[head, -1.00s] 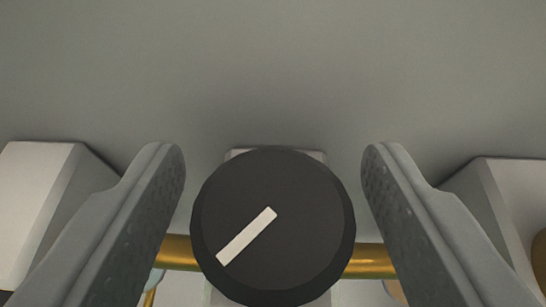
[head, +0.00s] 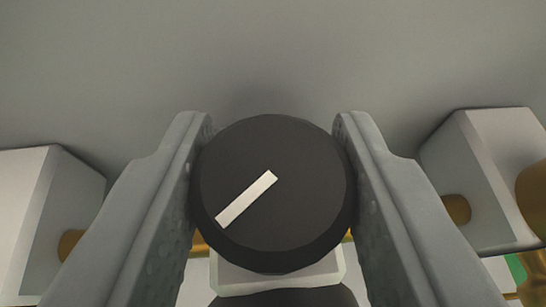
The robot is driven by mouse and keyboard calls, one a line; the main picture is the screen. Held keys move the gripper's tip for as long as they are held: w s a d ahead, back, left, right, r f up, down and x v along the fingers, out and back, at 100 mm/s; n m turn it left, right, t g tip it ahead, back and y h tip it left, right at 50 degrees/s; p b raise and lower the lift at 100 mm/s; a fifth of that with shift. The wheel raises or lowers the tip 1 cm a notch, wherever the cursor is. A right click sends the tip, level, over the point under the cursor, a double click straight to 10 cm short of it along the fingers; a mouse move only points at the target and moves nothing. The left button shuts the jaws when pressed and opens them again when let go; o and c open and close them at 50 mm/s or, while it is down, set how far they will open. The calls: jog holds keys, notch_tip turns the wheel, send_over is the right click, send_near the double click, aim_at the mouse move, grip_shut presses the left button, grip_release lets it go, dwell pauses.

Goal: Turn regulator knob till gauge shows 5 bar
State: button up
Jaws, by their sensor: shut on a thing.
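The regulator knob (head: 300,215) is a round black disc in the middle of the head view. Its white pointer mark (head: 246,199) runs from near the centre to the lower left. My gripper (head: 272,165) has one grey finger on each side of the knob. Both fingers are closed in against the knob's sides. A light grey block (head: 280,281) shows just below the knob, behind it. The gauge is not in view, so I cannot read the pressure.
A pale block (head: 50,215) stands at the left and another (head: 495,170) at the right, each close outside a finger. Brass pipe pieces (head: 456,208) show beside them. The plain grey wall (head: 270,50) above the knob is clear.

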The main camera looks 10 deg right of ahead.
jog(key=m+g+h, duration=0.1)
jog(key=m+h, duration=0.1)
jog(key=h, duration=0.1)
jog(key=m+h, duration=0.2)
jog(key=m, duration=0.1)
jog(key=shift+a+g+h, duration=0.1)
jog(key=shift+g+h, duration=0.3)
jog(key=shift+m+g+h, duration=1.9)
jog(key=shift+m+h, duration=0.1)
jog(key=shift+m, duration=0.4)
jog(key=shift+m+g, duration=0.3)
jog(key=o, duration=1)
jog(key=shift+r, duration=0.1)
